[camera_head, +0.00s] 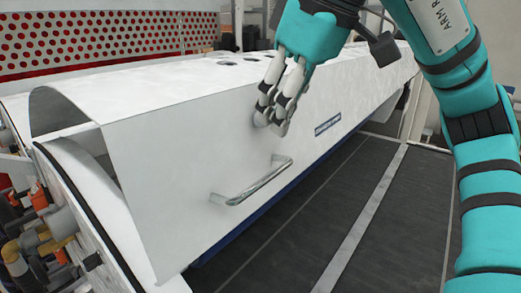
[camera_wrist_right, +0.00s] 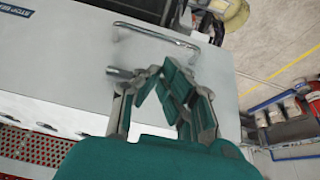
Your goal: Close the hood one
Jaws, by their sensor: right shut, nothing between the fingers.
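The hood (camera_head: 180,150) is a long white panel with a bent top and a sloping front face. Its near end shows an open gap above the curved white machine side. A metal bar handle (camera_head: 252,182) sits low on its front face. My right gripper (camera_head: 272,122) is shut and empty, at the front face above the handle. Whether the fingertips touch the face I cannot tell. In the right wrist view, the gripper (camera_wrist_right: 150,72) is beside the handle (camera_wrist_right: 157,36), apart from it, over the white hood (camera_wrist_right: 70,60). My left gripper is not in view.
Pipes and fittings (camera_head: 40,235) crowd the near left end. The dark floor (camera_head: 350,225) to the right of the hood is clear.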

